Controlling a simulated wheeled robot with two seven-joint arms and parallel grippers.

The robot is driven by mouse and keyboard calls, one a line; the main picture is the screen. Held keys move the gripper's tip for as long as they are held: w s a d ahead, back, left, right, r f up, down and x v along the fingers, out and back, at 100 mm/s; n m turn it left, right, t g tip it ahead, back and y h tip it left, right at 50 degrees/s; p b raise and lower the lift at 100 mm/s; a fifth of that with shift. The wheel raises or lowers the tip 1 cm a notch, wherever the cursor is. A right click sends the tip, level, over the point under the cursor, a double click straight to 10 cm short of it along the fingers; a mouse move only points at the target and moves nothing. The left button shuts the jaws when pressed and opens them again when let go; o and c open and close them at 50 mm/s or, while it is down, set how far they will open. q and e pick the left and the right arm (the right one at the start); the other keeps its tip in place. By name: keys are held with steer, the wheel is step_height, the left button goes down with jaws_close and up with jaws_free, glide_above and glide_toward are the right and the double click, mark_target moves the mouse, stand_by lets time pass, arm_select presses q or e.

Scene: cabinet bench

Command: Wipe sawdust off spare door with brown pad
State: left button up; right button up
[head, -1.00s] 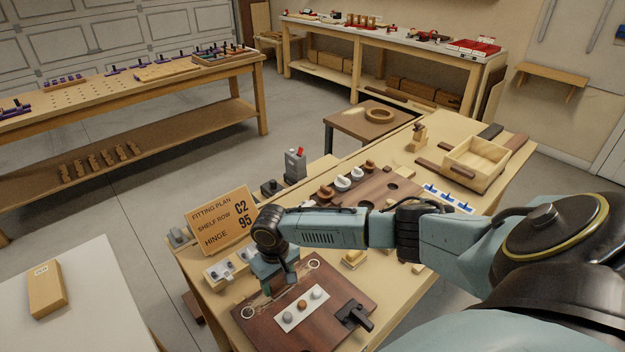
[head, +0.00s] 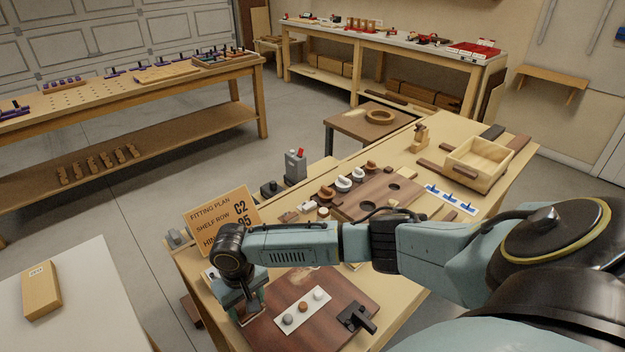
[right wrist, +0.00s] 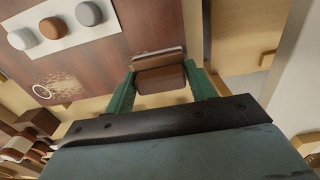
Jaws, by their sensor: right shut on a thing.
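The spare door is a dark brown board (head: 345,292) lying flat at the near end of the bench; it fills the upper left of the right wrist view (right wrist: 105,58). Pale sawdust (right wrist: 65,86) lies on it beside a white ring mark. My right gripper (head: 248,308) is over the door's left end. In the right wrist view its green fingers (right wrist: 158,86) are shut on the brown pad (right wrist: 160,78), near the door's edge. I cannot tell whether the pad touches the door. The pad is hard to make out in the head view. My left gripper is not in view.
A white strip with several round knobs (head: 302,306) and a black clamp-like piece (head: 356,318) sit on the door. A fitting plan sign (head: 222,215) stands behind my right wrist. Another brown board with knobs (head: 378,195) and a wooden box (head: 478,163) lie farther back.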

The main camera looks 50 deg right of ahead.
steer(key=shift+a+f+b, duration=0.15)
steer(key=shift+f+b, duration=0.05)
steer(key=shift+b, duration=0.65)
steer(key=shift+d+r+p, duration=0.35)
steer(key=shift+d+p, duration=0.1)
steer(key=shift+d, duration=0.05)
steer(key=shift+s+d+f+p, duration=0.1)
steer(key=shift+d+p, duration=0.35)
steer(key=shift+d, duration=0.75)
steer(key=shift+s+d+p, duration=0.2)
steer(key=shift+d+p, duration=0.5)
steer(key=shift+d, duration=2.3)
steer(key=shift+s+d+p, duration=0.2)
steer(key=shift+d+p, duration=0.15)
steer(key=shift+d, duration=2.65)
steer(key=shift+s+d, duration=0.15)
steer(key=shift+d, duration=2.7)
step_height(320, 180, up, 3)
steer(key=p, duration=0.2)
steer(key=shift+p, duration=0.4)
step_height(320, 180, up, 5)
steer(key=p, duration=0.5)
steer(key=shift+a, duration=0.1)
